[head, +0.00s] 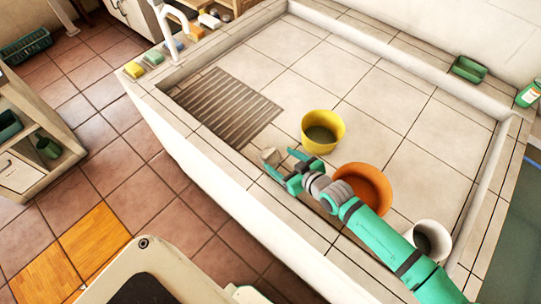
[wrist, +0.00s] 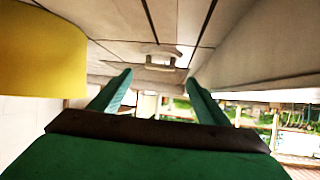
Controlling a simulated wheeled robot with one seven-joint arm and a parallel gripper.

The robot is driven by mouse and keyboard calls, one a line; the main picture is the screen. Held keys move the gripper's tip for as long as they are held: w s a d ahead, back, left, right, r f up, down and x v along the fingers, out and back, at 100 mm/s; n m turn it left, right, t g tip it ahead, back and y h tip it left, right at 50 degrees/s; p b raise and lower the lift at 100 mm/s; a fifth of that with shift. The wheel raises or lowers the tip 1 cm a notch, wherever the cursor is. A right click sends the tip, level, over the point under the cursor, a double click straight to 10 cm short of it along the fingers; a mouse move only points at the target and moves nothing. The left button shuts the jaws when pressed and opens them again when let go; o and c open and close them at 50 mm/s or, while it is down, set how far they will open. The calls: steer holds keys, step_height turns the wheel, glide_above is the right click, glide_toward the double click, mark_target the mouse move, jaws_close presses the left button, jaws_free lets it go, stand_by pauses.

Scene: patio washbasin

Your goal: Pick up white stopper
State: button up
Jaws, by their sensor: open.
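The white stopper (head: 269,156) is a small pale piece on the basin floor, near the front wall and left of the yellow bowl. My green gripper (head: 279,162) is open just beside it, with its fingertips pointing at it. In the wrist view the stopper (wrist: 158,55) shows ahead, beyond and between the spread fingers of my gripper (wrist: 158,78). The gap between the fingers looks empty. I cannot tell whether a fingertip touches the stopper.
The yellow bowl (head: 334,130) stands close behind my gripper, and the orange bowl (head: 374,184) lies beside my arm. A white pot (head: 432,232) stands farther right. The basin's front wall (head: 235,188) runs close to the fingers. A slatted drain area (head: 222,105) lies to the left.

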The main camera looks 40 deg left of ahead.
mark_target(270, 153)
steer(key=shift+x, duration=3.95)
steer(key=shift+d, duration=0.1)
steer(key=c, duration=1.1)
